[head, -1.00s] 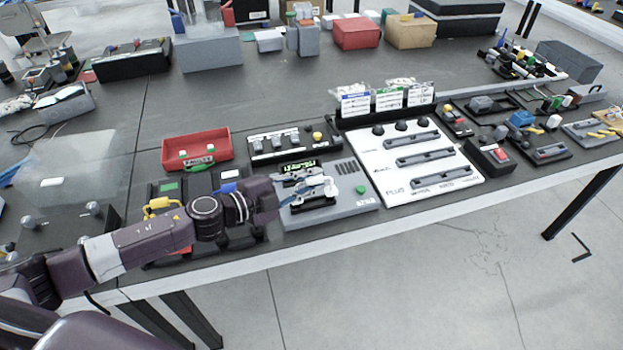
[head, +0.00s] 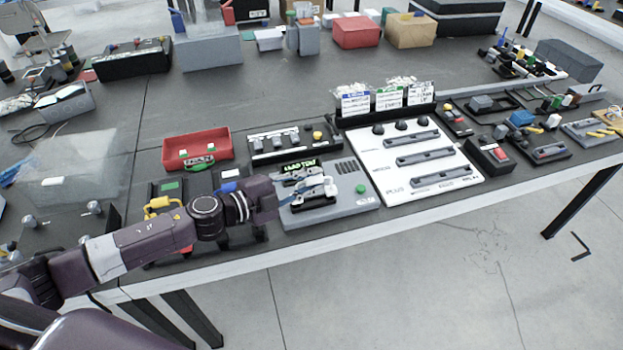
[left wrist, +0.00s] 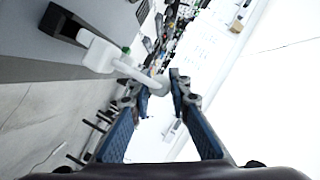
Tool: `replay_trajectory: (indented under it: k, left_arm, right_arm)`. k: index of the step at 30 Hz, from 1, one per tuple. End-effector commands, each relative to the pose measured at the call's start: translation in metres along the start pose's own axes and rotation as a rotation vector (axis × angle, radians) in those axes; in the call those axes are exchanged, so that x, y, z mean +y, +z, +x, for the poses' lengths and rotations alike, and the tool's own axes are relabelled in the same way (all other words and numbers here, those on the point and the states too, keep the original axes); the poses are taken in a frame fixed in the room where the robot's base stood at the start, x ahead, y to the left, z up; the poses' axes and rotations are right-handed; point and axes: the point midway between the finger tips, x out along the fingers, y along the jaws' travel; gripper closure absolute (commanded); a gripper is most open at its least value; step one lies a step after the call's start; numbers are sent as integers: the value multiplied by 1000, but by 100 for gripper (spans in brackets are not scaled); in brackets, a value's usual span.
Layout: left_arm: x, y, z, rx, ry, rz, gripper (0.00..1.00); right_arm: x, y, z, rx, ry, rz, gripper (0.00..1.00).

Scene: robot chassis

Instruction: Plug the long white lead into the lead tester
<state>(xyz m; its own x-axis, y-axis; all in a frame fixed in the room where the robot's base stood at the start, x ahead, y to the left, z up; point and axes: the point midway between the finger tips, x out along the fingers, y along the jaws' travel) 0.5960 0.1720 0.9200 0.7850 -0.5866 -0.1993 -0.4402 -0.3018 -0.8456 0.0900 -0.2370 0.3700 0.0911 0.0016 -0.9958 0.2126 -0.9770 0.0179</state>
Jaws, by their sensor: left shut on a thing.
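The lead tester (head: 350,203) is a grey box near the table's front edge, with a lit green-lettered display, dark slots and a green button (head: 361,188). My left gripper (head: 322,187) is over its left part, its fingers hiding some of it. In the left wrist view, the white lead (left wrist: 134,72) runs from between the fingertips of my left gripper (left wrist: 161,84) to a white plug end (left wrist: 100,53). That end is at a black block (left wrist: 63,22); I cannot tell whether it is seated in it. My right gripper is out of view.
A white panel (head: 460,181) with long dark slots lies right of the tester. A red bin (head: 168,153) and a black unit with knobs (head: 262,157) stand behind. A yellow-handled tool (head: 160,204) is beside my left arm. Open table lies farther back.

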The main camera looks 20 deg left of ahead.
Motion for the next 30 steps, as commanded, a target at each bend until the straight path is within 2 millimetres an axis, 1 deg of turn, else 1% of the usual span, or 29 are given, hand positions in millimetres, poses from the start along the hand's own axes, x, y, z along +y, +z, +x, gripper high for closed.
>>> replay_trajectory:
  k: [12, 22, 30]
  left_arm:
    - [-1, -1, 0, 1, 0, -2, 100]
    - [0, 0, 1, 1, -1, -1, 100]
    - [6, 3, 2, 1, -1, -1, 100]
  right_arm:
    - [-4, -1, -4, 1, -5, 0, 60]
    - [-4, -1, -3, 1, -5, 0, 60]
    - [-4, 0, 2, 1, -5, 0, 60]
